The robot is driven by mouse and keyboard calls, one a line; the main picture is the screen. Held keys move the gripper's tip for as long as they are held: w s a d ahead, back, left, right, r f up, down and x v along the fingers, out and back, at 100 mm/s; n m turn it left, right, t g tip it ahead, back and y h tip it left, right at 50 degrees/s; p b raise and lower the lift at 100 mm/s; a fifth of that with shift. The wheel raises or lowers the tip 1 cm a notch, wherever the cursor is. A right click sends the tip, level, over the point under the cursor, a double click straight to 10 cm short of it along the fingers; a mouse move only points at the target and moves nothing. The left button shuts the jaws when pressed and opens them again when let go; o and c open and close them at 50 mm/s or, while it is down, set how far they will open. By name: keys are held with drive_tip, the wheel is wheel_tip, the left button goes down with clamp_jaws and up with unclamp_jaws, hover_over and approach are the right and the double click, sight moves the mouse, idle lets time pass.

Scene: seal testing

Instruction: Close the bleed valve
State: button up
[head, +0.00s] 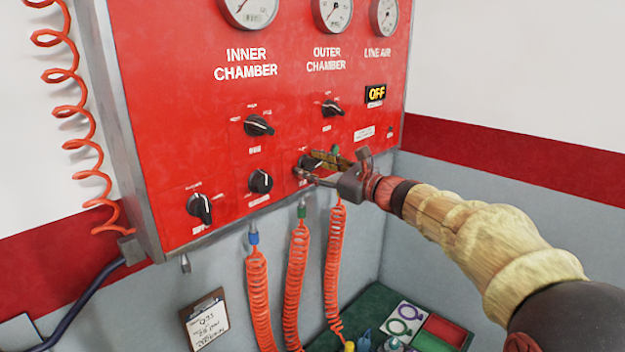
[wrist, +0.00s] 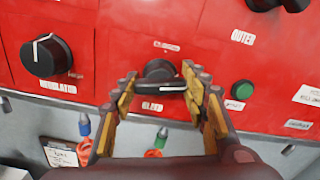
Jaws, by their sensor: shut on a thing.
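The bleed valve is a black knob (wrist: 160,72) with a white pointer line on the red panel, above a label that seems to read BLEED. In the wrist view its grip bar lies about level, with the pointer line near horizontal. My gripper (wrist: 165,92) has one yellow-padded finger on each side of the knob and is shut on it. In the head view my gripper (head: 314,168) reaches in from the right and partly covers the knob (head: 304,161).
The regulator knob (wrist: 45,56) is left of the bleed knob, and a green button (wrist: 242,90) is right of it. More black knobs, such as the inner chamber one (head: 258,125), sit nearby. Coiled orange hoses (head: 297,275) hang below the panel. A clipboard (head: 207,325) hangs lower left.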

drive_tip(key=n+b, duration=0.2)
drive_tip(key=b, duration=0.1)
drive_tip(key=n+b, duration=0.2)
drive_tip(key=b, duration=0.2)
drive_tip(key=shift+f+n, duration=0.3)
drive_tip(key=shift+f, duration=0.05)
drive_tip(key=n+b, duration=0.3)
drive_tip(key=b, duration=0.2)
drive_tip(key=shift+n, duration=0.4)
drive_tip(key=n+b, duration=0.4)
drive_tip(key=b, duration=0.1)
drive_tip(key=shift+r+n+b, duration=0.1)
drive_tip(key=shift+n+b, duration=0.3)
drive_tip(key=shift+r+n+b, duration=0.1)
drive_tip(key=shift+n+b, duration=0.8)
drive_tip(key=o, duration=1.2)
drive_tip(key=shift+r, duration=0.1)
